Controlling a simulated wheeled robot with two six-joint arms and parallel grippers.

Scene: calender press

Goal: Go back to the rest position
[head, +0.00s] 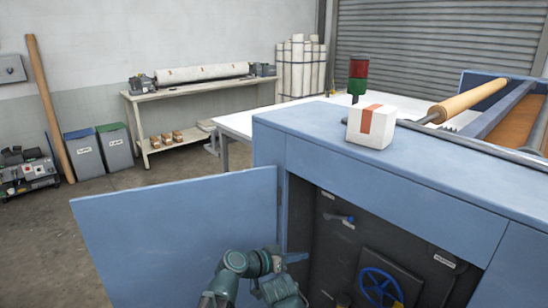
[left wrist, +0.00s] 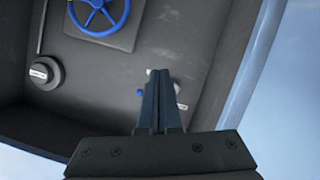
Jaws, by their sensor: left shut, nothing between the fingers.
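My left gripper (head: 300,257) is shut and empty, low in the head view, at the left side of the open blue cabinet. In the left wrist view its closed fingers (left wrist: 160,78) point toward the dark inside panel. A small lever with a blue end (head: 340,217) is on that panel, right of and above the gripper in the head view. In the left wrist view the lever's blue end (left wrist: 140,92) shows beside the fingers, which partly cover the lever. I cannot tell the gap between them. My right gripper is not in view.
The cabinet door (head: 170,240) stands open to the left, close to my left arm. A blue handwheel (head: 380,287) and a round dark knob (head: 447,260) are inside the cabinet. A white box (head: 371,126) with a red stripe sits on top.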

